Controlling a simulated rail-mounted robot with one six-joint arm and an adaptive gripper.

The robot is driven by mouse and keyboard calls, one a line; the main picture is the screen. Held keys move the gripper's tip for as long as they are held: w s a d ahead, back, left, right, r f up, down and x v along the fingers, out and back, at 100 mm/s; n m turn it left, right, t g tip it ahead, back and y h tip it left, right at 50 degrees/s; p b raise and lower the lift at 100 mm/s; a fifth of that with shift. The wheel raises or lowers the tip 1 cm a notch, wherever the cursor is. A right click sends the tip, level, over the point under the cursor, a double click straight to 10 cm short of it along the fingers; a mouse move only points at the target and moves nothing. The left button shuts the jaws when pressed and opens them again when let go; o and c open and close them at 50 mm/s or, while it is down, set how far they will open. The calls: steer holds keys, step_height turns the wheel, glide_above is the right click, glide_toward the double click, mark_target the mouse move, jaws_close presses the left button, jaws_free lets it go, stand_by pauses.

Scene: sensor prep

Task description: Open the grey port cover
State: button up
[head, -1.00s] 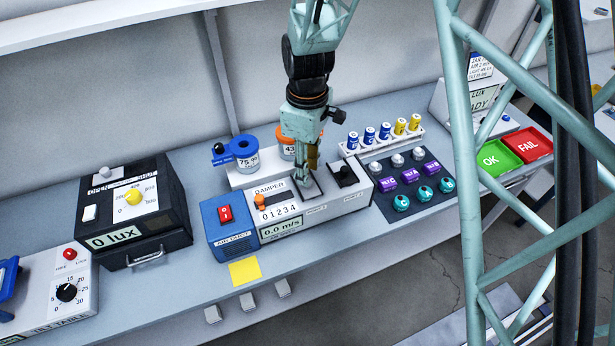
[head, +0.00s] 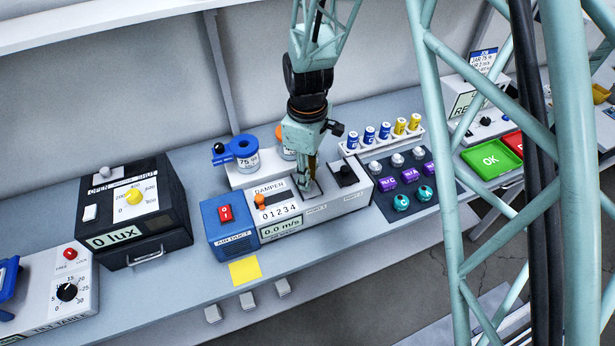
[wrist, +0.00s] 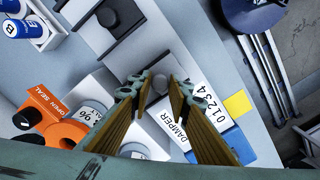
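The white air duct unit (head: 288,229) stands on the bench with a blue end and a damper slot. My gripper (head: 307,190) points down over its left port, beside a dark panel. In the wrist view my gripper (wrist: 160,84) has its two fingers apart, with a gap between the tips. A small grey rounded knob (wrist: 160,83) shows between the fingertips; I cannot tell whether they touch it. Most of the grey cover under it is hidden by the fingers. The other port has a black cover with a black knob (head: 346,175), which also shows in the wrist view (wrist: 108,16).
A blue-lidded jar (head: 242,150) and an orange-lidded jar (wrist: 66,131) stand close behind the duct. A rack of small vials (head: 385,136) and a dark tray with purple and teal parts (head: 388,204) are to the right. A black lux box (head: 130,212) is left.

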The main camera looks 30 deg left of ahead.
jaws_close()
steer(key=shift+w+a+b, duration=0.1)
steer(key=shift+w+a, duration=0.4)
steer(key=shift+a, duration=0.25)
steer(key=shift+w+a+b, duration=0.15)
steer(key=shift+w+a, duration=0.3)
steer(key=shift+a, duration=0.3)
steer(key=shift+w+a+b, duration=0.1)
steer(key=shift+w+a, duration=0.4)
steer(key=shift+a, duration=0.25)
steer(key=shift+o, duration=2.3)
jaws_free()
steer(key=shift+r, duration=0.2)
step_height(320, 180, up, 12)
steer(key=shift+f, duration=0.2)
